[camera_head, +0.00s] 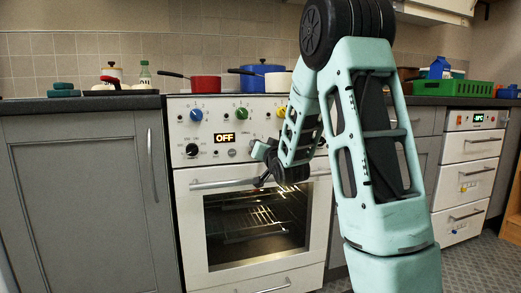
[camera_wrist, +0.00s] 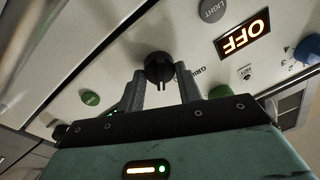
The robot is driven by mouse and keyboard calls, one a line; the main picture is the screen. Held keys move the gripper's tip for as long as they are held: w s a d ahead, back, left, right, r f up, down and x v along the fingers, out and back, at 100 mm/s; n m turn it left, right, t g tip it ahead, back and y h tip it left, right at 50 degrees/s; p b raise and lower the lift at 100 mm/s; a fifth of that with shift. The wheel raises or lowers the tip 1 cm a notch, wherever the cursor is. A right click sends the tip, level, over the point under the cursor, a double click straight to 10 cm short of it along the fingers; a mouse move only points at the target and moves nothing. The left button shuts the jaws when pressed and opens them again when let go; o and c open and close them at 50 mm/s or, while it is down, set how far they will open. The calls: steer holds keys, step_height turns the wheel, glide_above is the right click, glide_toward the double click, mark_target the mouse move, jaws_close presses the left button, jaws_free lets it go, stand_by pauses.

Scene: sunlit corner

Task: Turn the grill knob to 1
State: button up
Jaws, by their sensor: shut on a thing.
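The grill knob (camera_wrist: 159,66) is black and round, with a narrow ridge, on the white oven front. A partly covered label beside it begins "GRI". My gripper (camera_wrist: 160,80) is shut on this knob, with one finger at each side of it. In the head view my gripper (camera_head: 264,153) reaches the panel right of the display and hides the knob. The lit orange display (camera_head: 224,138) reads OFF; it appears upside down in the wrist view (camera_wrist: 243,33). The number the knob points to cannot be read.
Another black knob (camera_head: 192,149) sits left of the display. Blue (camera_head: 196,114), green (camera_head: 241,113) and yellow (camera_head: 281,112) knobs are above. The oven handle (camera_head: 222,183) runs below the panel. Pots, including a red one (camera_head: 206,86), stand on the hob.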

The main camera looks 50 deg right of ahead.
steer(key=shift+f+m, duration=0.1)
steer(key=shift+m, duration=0.5)
steer(key=o, duration=1)
steer(key=shift+s, duration=0.1)
